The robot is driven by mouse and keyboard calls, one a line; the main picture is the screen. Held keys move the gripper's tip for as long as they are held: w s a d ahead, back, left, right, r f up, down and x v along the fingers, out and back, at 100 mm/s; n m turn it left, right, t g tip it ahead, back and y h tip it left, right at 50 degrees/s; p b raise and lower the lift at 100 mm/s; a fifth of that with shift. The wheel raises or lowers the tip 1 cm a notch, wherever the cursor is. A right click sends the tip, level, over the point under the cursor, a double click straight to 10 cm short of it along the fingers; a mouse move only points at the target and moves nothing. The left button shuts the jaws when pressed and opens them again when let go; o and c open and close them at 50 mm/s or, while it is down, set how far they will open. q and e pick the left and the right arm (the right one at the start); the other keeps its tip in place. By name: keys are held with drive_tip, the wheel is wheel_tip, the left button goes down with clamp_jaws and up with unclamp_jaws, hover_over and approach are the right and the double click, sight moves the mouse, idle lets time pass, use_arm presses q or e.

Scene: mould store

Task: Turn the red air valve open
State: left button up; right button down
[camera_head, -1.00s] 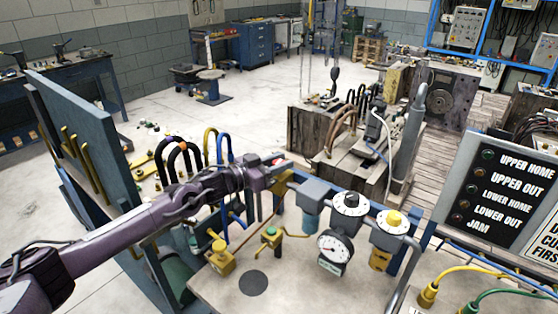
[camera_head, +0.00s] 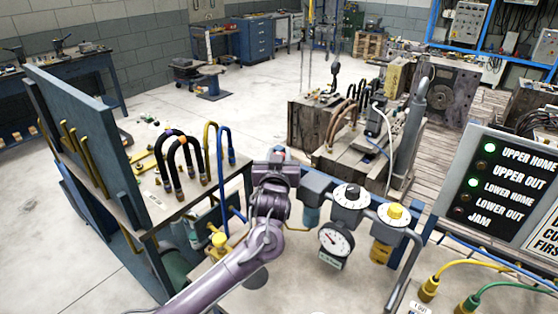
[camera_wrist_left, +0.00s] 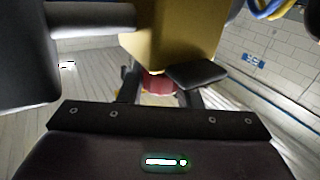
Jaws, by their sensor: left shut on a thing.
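The red air valve handle (camera_wrist_left: 158,82) shows between my left gripper's fingers in the left wrist view, below a yellow valve body (camera_wrist_left: 170,35). My left gripper (camera_head: 276,160) is shut on the red handle at the left end of the air unit. The gripper and wrist hide most of the valve in the head view. The air unit carries a round gauge (camera_head: 335,242), a black-knobbed regulator (camera_head: 352,198) and a yellow-knobbed one (camera_head: 394,217). My right gripper is not in view.
A lamp panel (camera_head: 510,185) stands at the right, with its UPPER HOME and LOWER HOME lamps lit green. Yellow and green cables (camera_head: 460,272) lie at the lower right. A bench with looped hoses (camera_head: 182,165) stands left of my gripper. Clear floor (camera_head: 260,95) lies behind.

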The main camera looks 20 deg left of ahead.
use_arm(q)
drive_tip(key=shift+n+g+y+b, duration=0.25)
drive_tip(key=shift+n+g+y, duration=0.45)
drive_tip(key=shift+n+y, duration=0.65)
drive_tip(key=shift+n+g+y+b, duration=0.2)
drive_tip(key=shift+n+g+y, duration=0.6)
drive_tip(key=shift+y, duration=1.05)
drive_tip(key=o, duration=0.9)
drive_tip(key=shift+o, duration=0.2)
